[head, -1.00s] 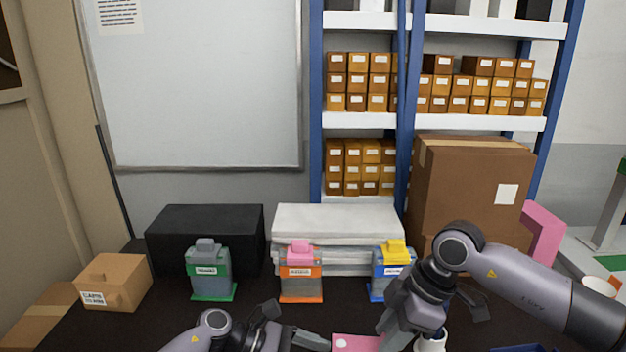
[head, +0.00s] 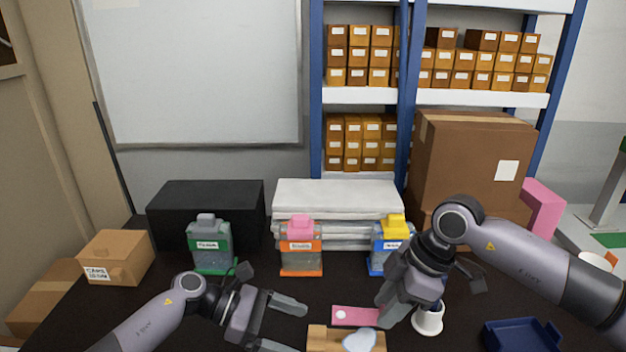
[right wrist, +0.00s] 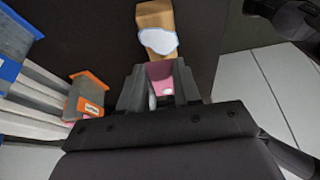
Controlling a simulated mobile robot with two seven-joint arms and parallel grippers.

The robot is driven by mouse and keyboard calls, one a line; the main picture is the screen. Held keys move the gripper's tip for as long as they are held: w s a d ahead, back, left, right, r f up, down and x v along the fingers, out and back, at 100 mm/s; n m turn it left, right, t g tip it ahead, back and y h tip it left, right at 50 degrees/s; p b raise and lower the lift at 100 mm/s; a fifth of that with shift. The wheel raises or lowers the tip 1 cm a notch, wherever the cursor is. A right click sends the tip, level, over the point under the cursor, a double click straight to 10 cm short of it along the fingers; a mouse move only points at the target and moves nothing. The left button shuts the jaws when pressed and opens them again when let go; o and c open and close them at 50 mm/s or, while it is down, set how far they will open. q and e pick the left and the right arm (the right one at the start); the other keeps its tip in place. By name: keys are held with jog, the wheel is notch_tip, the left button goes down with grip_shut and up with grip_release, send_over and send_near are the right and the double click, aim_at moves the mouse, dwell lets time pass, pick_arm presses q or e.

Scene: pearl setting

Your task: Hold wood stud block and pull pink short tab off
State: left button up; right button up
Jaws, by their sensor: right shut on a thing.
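The wood stud block (head: 318,338) lies at the bottom edge of the head view, partly cut off, with a pale blue-white patch on it. It also shows at the top of the right wrist view (right wrist: 154,16). The pink short tab (head: 350,316) is a flat pink strip just behind the block, with a pale dot near its left end. My right gripper (head: 386,314) is shut on the tab's right end; the tab shows between its fingers in the right wrist view (right wrist: 160,72). I cannot tell whether tab and block touch. My left gripper (head: 297,328) is open and empty, left of the block.
Green (head: 210,246), orange (head: 301,248) and blue (head: 378,256) containers stand at the back. A white cup-like object (head: 428,320) is close beside my right gripper. A blue tray (head: 522,338) is at the right. A cardboard box (head: 116,258) is at the left.

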pick_arm(q)
jog(key=shift+a+r, duration=0.25)
jog(key=shift+a, duration=0.2)
jog(key=shift+o, duration=0.7)
jog(key=s+v, duration=0.1)
jog(key=v, duration=1.1)
jog(key=shift+w, duration=0.45)
jog(key=shift+s, duration=0.1)
